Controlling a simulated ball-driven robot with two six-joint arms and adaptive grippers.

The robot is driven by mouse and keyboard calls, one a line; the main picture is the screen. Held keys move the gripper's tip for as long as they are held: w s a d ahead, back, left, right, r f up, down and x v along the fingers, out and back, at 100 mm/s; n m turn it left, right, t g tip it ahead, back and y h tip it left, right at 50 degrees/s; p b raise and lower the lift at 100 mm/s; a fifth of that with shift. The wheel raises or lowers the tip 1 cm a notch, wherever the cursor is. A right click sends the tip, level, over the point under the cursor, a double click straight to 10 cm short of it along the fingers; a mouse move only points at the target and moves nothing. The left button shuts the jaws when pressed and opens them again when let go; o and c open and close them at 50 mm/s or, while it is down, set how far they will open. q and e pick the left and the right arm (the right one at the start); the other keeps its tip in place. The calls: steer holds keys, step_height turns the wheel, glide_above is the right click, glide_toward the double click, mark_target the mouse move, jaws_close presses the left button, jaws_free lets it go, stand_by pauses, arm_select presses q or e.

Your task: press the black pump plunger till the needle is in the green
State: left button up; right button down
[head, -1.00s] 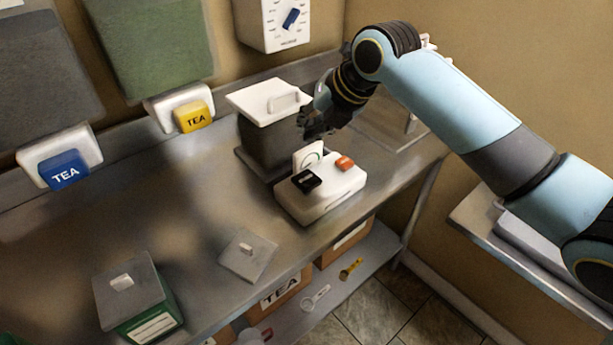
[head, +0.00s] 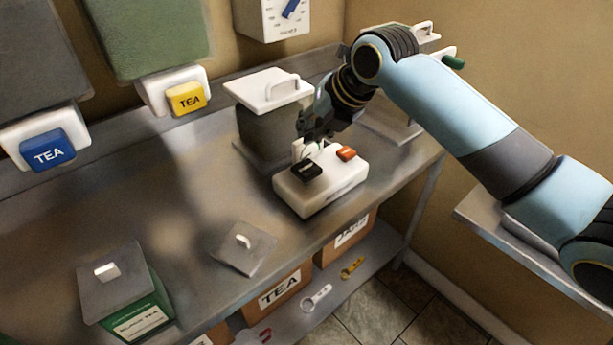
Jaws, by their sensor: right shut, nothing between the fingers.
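The white pump box (head: 322,190) stands on the metal bench with a black plunger (head: 306,170) at its left and an orange button (head: 346,153) at its right. A small upright gauge plate (head: 300,148) rises behind the plunger. It is mostly hidden by my gripper, so I cannot read the needle. My right gripper (head: 309,140) is shut and empty, above the back of the pump box, close to the gauge and just behind the plunger. I cannot tell whether it touches anything. My left gripper is out of view.
A dark bucket with a white handled lid (head: 270,90) stands right behind the pump box. A grey lid (head: 243,247) and a green tea box (head: 135,297) lie at the front left. Blue (head: 48,150) and yellow (head: 187,98) TEA dispensers hang along the wall.

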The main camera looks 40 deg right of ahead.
mark_target(309, 164)
step_height(309, 164, down, 4)
steer(key=shift+r+b, duration=0.1)
steer(key=shift+b, duration=0.95)
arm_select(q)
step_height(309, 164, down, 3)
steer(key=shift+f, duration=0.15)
arm_select(e)
steer(key=shift+f, duration=0.25)
steer(key=shift+f, duration=0.1)
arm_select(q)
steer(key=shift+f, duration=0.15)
arm_select(e)
steer(key=shift+f, duration=0.3)
arm_select(q)
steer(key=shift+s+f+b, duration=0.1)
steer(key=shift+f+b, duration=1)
steer(key=shift+b, duration=0.25)
arm_select(e)
steer(key=shift+s+f, duration=0.1)
steer(key=shift+f, duration=1.65)
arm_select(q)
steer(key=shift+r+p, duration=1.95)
arm_select(e)
steer(key=shift+r, duration=2.2)
